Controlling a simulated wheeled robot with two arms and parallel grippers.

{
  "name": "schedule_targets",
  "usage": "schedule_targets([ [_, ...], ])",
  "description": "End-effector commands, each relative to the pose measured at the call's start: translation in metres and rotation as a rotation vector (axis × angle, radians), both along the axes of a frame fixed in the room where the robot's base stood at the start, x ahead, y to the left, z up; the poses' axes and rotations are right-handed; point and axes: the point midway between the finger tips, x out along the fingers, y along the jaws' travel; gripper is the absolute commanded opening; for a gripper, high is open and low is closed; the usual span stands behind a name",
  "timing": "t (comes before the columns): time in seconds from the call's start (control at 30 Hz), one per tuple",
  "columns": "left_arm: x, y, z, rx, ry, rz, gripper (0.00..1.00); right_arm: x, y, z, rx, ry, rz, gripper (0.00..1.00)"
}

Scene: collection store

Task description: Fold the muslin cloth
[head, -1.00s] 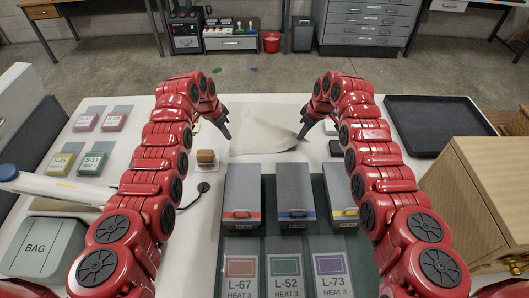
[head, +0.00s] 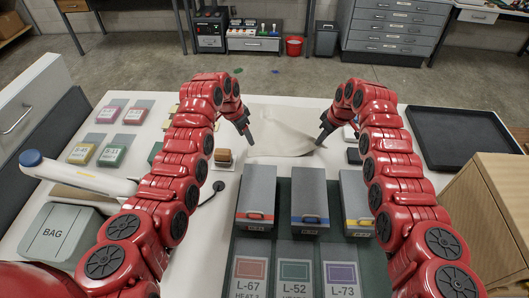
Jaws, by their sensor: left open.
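The pale muslin cloth (head: 281,117) lies on the white table (head: 225,188) towards its far side. Its near right part looks raised or folded over, with a curved edge by my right gripper. My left gripper (head: 249,138) is open at the left edge of the cloth, pointing down. My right gripper (head: 321,138) is at the right edge of the cloth. Its fingertips are small and dark, and I cannot tell whether they hold the cloth. My arms hide parts of the table on both sides.
Grey boxes (head: 257,188) with coloured bands stand on a dark green mat (head: 237,246) nearer me. A small brown block (head: 223,156) sits left of the cloth. A black tray (head: 462,137) lies at the right. A grey bag box (head: 52,232) and coloured cards (head: 113,150) are at the left.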

Motion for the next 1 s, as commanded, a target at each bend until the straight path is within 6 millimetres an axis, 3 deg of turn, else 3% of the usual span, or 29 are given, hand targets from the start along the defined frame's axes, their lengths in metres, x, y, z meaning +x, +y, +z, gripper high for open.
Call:
schedule_targets([
  [0.3, -0.023, -0.001, 0.035, -0.046, -0.029, 0.095, 0.56, 0.0, 0.0, 0.0, 0.0, 0.0, 0.0, 0.0],
  [0.43, -0.025, -0.001, 0.037, -0.054, -0.033, 0.113, 0.56, 0.0, 0.0, 0.0, 0.0, 0.0, 0.0, 0.0],
  [1.0, -0.005, -0.019, -0.038, -0.051, -0.027, 0.108, 0.56, 0.0, 0.0, 0.0, 0.0, 0.0, 0.0, 0.0],
])
